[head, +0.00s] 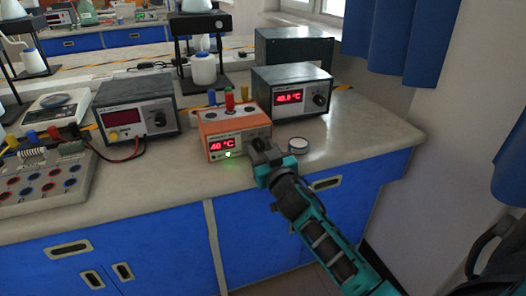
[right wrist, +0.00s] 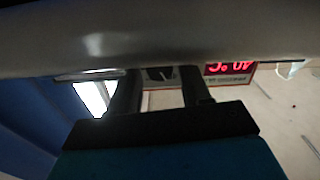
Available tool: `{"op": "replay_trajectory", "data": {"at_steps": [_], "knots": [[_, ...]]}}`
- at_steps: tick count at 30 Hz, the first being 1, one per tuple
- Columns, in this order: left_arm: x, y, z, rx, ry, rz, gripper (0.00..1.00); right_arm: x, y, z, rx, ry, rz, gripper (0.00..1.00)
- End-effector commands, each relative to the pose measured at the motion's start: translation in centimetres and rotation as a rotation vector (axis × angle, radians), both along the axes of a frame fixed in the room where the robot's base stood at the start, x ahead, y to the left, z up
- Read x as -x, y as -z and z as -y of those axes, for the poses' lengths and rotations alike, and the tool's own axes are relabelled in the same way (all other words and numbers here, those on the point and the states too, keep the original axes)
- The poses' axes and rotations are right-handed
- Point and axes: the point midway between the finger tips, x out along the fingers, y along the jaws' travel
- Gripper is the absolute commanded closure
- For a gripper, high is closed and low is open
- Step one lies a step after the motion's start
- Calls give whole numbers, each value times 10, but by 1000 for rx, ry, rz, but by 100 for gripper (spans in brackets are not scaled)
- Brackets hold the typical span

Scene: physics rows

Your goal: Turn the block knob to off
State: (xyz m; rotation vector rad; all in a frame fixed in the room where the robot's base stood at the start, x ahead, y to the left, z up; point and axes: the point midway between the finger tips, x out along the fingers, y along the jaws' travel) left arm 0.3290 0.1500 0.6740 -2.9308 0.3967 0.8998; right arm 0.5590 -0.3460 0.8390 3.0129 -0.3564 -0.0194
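The orange and white block heater (head: 232,134) stands near the front edge of the bench, its red display reading 40 °C and a green light lit below. My right gripper (head: 259,152) is in front of the right end of its face and hides that part in the head view. In the right wrist view, my right gripper's two dark fingers (right wrist: 160,92) are apart. A dark knob (right wrist: 160,73) with a pale pointer line shows between them, beside the red display (right wrist: 230,68). I cannot tell whether the fingers touch it. My left gripper is not in view.
A dark instrument reading 40.0 °C (head: 292,88) stands behind right, another instrument (head: 136,110) to the left. A small round dish (head: 298,145) lies right of my gripper. A socket board (head: 45,180) is at the left. The bench (head: 375,135) is clear at right.

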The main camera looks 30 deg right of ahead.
Motion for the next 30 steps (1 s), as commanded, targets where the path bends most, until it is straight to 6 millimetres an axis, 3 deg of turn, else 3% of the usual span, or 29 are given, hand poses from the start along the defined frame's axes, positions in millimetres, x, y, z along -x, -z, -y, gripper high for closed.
{"op": "replay_trajectory", "data": {"at_steps": [14, 23, 30], "knots": [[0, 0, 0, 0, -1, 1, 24, 0, 0, 0, -1, 0, 0, 97], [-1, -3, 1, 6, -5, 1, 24, 0, 0, 0, 42, 1, -11, 97], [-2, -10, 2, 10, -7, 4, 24, 0, -1, 0, 180, 0, -44, 97]]}}
